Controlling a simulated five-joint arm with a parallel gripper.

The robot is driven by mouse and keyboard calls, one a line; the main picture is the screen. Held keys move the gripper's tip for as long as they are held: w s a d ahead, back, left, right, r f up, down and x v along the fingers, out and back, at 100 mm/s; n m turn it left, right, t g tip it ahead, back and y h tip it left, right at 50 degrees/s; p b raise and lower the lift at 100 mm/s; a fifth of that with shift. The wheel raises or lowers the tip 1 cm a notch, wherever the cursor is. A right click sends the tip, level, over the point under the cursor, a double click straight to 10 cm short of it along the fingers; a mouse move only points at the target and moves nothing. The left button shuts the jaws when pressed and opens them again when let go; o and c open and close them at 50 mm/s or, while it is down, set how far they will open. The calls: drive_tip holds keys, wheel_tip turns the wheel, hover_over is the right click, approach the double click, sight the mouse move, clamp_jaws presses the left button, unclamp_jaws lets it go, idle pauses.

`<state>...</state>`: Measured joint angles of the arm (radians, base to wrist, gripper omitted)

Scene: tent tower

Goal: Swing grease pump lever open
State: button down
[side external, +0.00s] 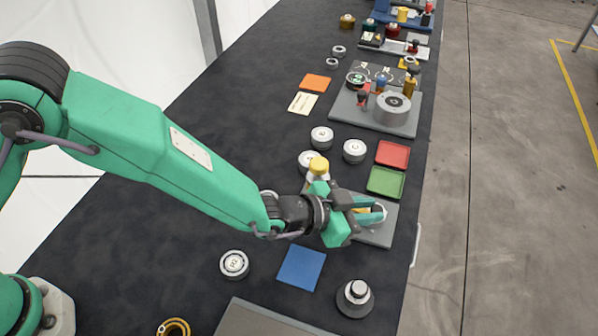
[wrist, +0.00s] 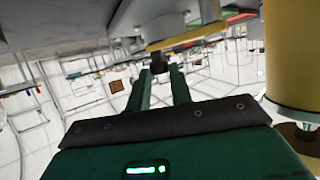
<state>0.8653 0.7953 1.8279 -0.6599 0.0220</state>
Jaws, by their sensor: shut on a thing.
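My gripper (side external: 378,212) is over a grey base plate (side external: 383,236) near the table's right edge. In the wrist view its two green fingers (wrist: 163,84) are close together, with a small dark knob (wrist: 158,62) between their tips. The knob appears to belong to the lever, whose dark and yellowish bar (wrist: 195,37) runs to the right above the fingers. A grey metal body (wrist: 160,18) is above the bar, and a yellow cylinder (wrist: 289,60) stands close on the right. In the side view my gripper hides the lever and most of the pump.
A yellow-capped part (side external: 318,166) stands just behind my wrist. Green (side external: 386,182) and red (side external: 393,154) trays lie beyond. A blue square (side external: 302,267) and a grey knobbed weight (side external: 355,298) are on the near side.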

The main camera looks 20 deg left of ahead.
drive_tip(key=c, duration=1.3)
unclamp_jaws()
drive_tip(key=shift+o, duration=0.2)
drive_tip(key=shift+a, duration=0.1)
drive_tip(key=v, duration=0.7)
drive_tip(key=shift+s+a, duration=0.25)
drive_tip(key=shift+r, duration=0.1)
